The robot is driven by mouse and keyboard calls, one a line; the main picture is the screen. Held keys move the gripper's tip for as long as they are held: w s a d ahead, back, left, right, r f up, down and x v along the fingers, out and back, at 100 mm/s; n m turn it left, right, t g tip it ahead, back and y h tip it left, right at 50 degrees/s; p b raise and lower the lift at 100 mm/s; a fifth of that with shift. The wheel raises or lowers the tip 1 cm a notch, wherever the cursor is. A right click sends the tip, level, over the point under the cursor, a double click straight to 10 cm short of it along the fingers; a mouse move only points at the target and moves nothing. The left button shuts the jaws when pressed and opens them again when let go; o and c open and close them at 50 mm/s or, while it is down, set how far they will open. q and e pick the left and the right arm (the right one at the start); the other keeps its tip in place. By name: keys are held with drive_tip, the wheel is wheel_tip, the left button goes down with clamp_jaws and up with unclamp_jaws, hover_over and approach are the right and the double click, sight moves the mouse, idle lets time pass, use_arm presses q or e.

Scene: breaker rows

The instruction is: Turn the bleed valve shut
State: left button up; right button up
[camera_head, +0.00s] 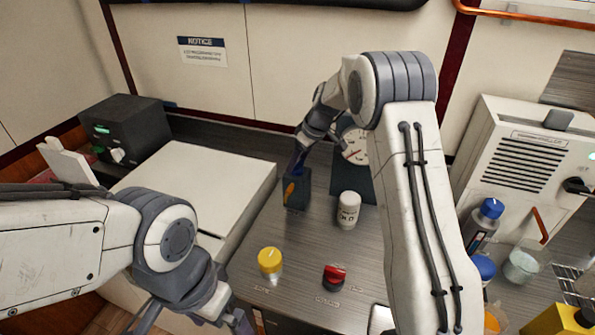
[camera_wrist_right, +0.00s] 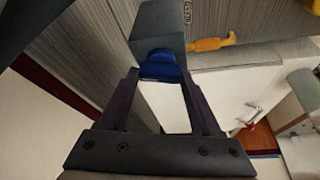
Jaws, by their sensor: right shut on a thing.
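A dark grey valve block (camera_head: 297,194) stands on the worktop near the middle of the head view. It has an orange lever (camera_head: 289,190) on its near side, and a blue knob (camera_wrist_right: 160,66) shows at its end in the right wrist view. I cannot read a label that says which of these is the bleed valve. My right gripper (camera_wrist_right: 161,76) is shut on the blue knob, one finger on each side.
A white bottle (camera_head: 348,210) and a dial gauge (camera_head: 356,146) stand close right of the block. A white box (camera_head: 200,170) lies left. Blue-capped bottles (camera_head: 482,222) stand right.

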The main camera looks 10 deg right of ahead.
drive_tip(key=shift+w+d+n+g+y+b, duration=0.1)
drive_tip(key=shift+n+g+y+b, duration=0.2)
drive_tip(key=shift+n, duration=0.5)
drive_tip(key=shift+d+n+g+y+b, duration=0.1)
drive_tip(key=shift+n+y+b, duration=0.2)
drive_tip(key=shift+n, duration=0.5)
drive_tip(key=o, duration=1.4)
drive_tip(key=shift+a, duration=0.1)
drive_tip(key=b+v, duration=0.1)
drive_tip(key=v, duration=0.9)
drive_tip(key=shift+w+r, duration=0.1)
drive_tip(key=shift+r, duration=0.2)
drive_tip(key=p+x, duration=0.1)
drive_tip(key=x, duration=0.9)
drive_tip(key=shift+f, duration=0.3)
